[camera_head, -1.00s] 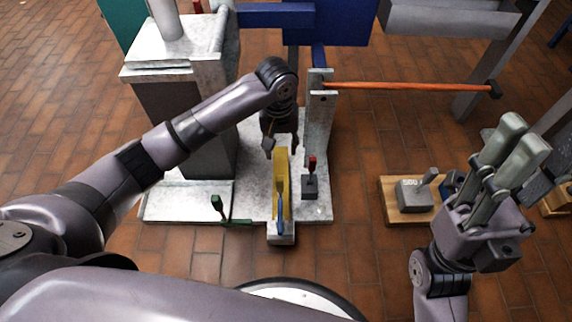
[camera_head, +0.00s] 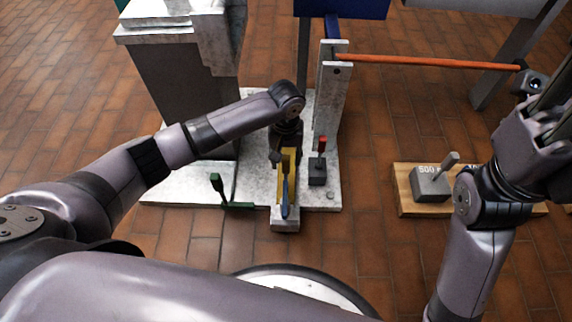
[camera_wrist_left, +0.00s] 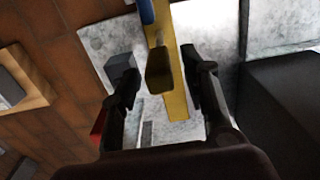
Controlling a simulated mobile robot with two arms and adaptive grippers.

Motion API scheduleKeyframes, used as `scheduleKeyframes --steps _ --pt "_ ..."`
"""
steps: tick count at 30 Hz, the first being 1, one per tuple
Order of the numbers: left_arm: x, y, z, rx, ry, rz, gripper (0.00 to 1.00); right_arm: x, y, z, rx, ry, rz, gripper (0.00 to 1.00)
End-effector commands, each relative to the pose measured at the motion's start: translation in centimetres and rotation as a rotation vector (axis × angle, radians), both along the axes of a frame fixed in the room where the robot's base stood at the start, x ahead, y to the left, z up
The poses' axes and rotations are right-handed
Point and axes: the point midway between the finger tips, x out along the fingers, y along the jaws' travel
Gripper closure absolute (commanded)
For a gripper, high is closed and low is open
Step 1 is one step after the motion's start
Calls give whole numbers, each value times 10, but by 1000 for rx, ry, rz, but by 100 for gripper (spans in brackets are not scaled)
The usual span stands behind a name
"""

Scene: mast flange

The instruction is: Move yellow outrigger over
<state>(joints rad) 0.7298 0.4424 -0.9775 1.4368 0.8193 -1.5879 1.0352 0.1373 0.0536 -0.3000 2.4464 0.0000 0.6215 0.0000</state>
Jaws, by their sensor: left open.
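The yellow outrigger (camera_head: 280,186) is a narrow bar on the pale grey base plate. A blue lever (camera_head: 285,198) lies along its near part, above a grey end block (camera_head: 285,224). My left gripper (camera_head: 283,157) is over the outrigger's far part, pointing down. In the left wrist view the open fingers (camera_wrist_left: 161,68) stand on either side of the yellow outrigger (camera_wrist_left: 175,103), with gaps showing. Whether they touch it lower down is hidden. My right gripper (camera_head: 553,95) is raised at the right edge and cut off by the frame.
A red-handled lever block (camera_head: 318,170) stands close right of the outrigger. A green lever (camera_head: 217,188) is at the left. An upright post (camera_head: 331,100) carries an orange bar (camera_head: 430,62) reaching right. A grey weight (camera_head: 430,184) sits on a wooden board (camera_head: 405,202).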

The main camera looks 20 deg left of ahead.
Motion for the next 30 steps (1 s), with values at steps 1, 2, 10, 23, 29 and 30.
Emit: scheduleKeyframes --steps 1,2,10,23,29,30 --pt "0 0 -8 0 0 0 58 -2 0 -1 0 -14 0 60" --pt "0 0 -10 1 0 0 58 -3 0 0 0 -19 -1 60" --pt "0 0 -17 0 0 0 58 -4 1 5 -2 -33 -2 60" --pt "0 0 -16 0 0 0 75 -4 1 5 -3 -32 -2 60" --pt "0 0 -16 0 0 0 88 -4 1 5 -3 -32 -2 60" --pt "0 0 -16 0 0 0 91 -4 1 5 -3 -32 -2 60"
